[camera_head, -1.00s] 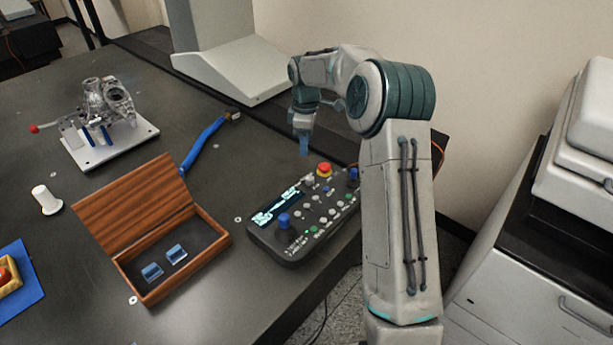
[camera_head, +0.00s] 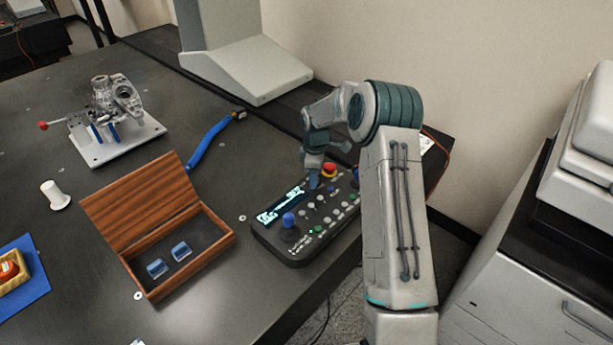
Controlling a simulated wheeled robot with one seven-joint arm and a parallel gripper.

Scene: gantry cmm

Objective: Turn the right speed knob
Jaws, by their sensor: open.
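The black control box (camera_head: 272,246) lies on the table's right part, with a lit screen (camera_head: 278,207), small round knobs and several buttons. A blue-topped joystick (camera_head: 289,221) stands at its left end and a red stop button (camera_head: 329,169) at its back. My gripper (camera_head: 314,184) points down at the box's back middle, just right of the screen. Its fingers are open and cover the spot where a small grey knob sits, so I cannot tell whether they touch or surround it. The box's right end is partly behind my arm.
An open wooden case (camera_head: 222,246) with two blue-grey blocks stands left of the box. A blue-handled tool (camera_head: 208,143) lies behind the case. A metal part on a white plate (camera_head: 125,146) stands far left. A grey machine column (camera_head: 245,72) rises behind. Bare table lies between.

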